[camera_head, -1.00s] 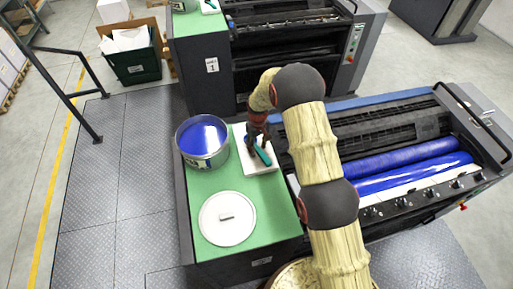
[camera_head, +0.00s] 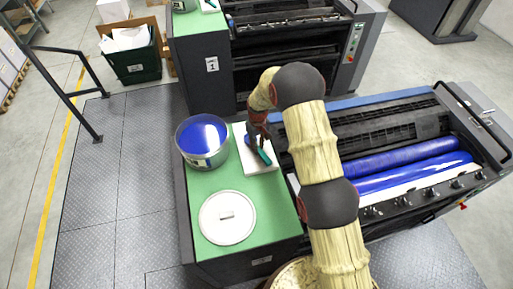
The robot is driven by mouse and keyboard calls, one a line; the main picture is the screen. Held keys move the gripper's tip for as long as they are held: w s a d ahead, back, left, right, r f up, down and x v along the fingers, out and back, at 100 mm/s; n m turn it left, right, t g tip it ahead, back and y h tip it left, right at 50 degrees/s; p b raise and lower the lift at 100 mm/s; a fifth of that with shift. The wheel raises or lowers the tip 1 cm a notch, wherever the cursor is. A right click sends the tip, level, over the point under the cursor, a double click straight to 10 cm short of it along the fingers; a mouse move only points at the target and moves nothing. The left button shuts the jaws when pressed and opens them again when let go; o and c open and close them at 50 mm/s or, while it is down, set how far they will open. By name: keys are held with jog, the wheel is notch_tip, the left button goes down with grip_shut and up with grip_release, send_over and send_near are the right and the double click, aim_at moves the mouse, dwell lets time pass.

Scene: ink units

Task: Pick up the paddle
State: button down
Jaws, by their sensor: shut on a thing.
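The paddle (camera_head: 264,156) shows as a teal handle on or just above a white pad (camera_head: 258,168) on the green bench top (camera_head: 205,178). A small blue patch shows by its upper end, close to my gripper. My gripper (camera_head: 256,145) reaches down from the arm and is shut on the paddle. The fingertips are small and partly hidden by the arm. I cannot tell whether the paddle is clear of the pad.
An open tin of blue ink (camera_head: 202,140) stands left of the pad. A white round lid (camera_head: 227,218) lies in front of it. The press with blue rollers (camera_head: 420,160) is to the right. A second press (camera_head: 290,50) stands behind. A railing (camera_head: 72,90) is at left.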

dwell(0.4)
jog(key=shift+w+r+b, duration=0.1)
jog(key=shift+r+b, duration=0.2)
jog(key=shift+r, duration=0.2)
notch_tip(320, 180, up, 2)
jog(key=shift+r+b, duration=0.15)
jog(key=shift+b, duration=0.45)
jog(key=s+a+r+b, duration=0.3)
jog(key=s+r, duration=0.6)
jog(key=s, duration=0.4)
jog(key=shift+s+r, duration=0.35)
jog(key=shift+s, duration=0.05)
jog(key=c, duration=2.3)
grip_release()
grip_shut()
